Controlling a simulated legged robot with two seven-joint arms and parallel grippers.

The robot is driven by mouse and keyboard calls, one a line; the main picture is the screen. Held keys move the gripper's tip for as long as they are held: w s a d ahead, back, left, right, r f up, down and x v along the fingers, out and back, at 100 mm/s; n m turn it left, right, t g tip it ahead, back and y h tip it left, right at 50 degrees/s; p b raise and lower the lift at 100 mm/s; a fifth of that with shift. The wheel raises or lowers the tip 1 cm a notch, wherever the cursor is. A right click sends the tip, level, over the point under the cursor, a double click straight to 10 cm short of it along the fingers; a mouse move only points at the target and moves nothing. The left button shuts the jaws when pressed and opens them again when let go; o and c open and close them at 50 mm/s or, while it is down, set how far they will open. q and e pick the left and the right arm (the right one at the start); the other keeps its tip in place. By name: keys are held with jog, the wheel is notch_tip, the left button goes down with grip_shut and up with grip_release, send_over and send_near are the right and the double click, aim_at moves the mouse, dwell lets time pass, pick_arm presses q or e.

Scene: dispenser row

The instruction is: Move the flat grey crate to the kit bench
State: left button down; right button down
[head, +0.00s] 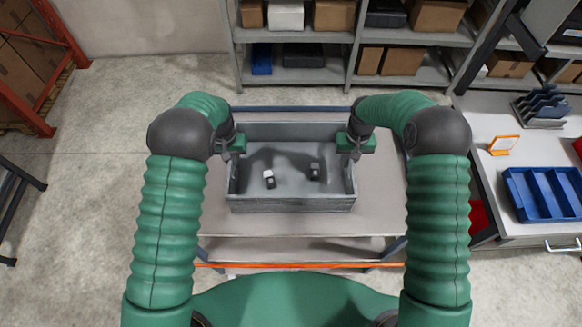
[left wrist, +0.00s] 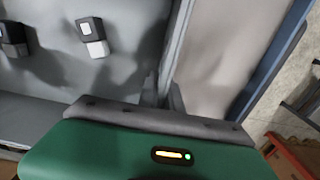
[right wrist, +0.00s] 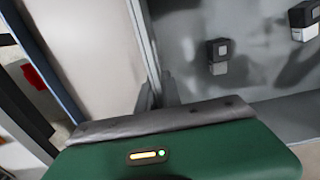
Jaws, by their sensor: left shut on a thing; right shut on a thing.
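The flat grey crate (head: 292,204) is in the middle of the head view, over a light table or cart top (head: 380,206). I cannot tell whether it rests on that top or is just above it. Two small dark and white items (head: 268,178) (head: 314,171) are inside it. My left gripper (head: 233,150) is shut on the crate's left wall, and my right gripper (head: 354,150) is shut on its right wall. The left wrist view shows the crate wall (left wrist: 180,40) between the fingers. The right wrist view shows the opposite wall (right wrist: 146,50) likewise.
A shelf unit (head: 345,75) with boxes stands at the back. At the right is a bench (head: 500,185) with a blue divided tray (head: 545,194), an orange-framed sign (head: 503,145) and a dark rack (head: 541,107). An orange rack (head: 62,40) stands at the far left.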

jog(key=shift+r, duration=0.1)
dwell(0.4)
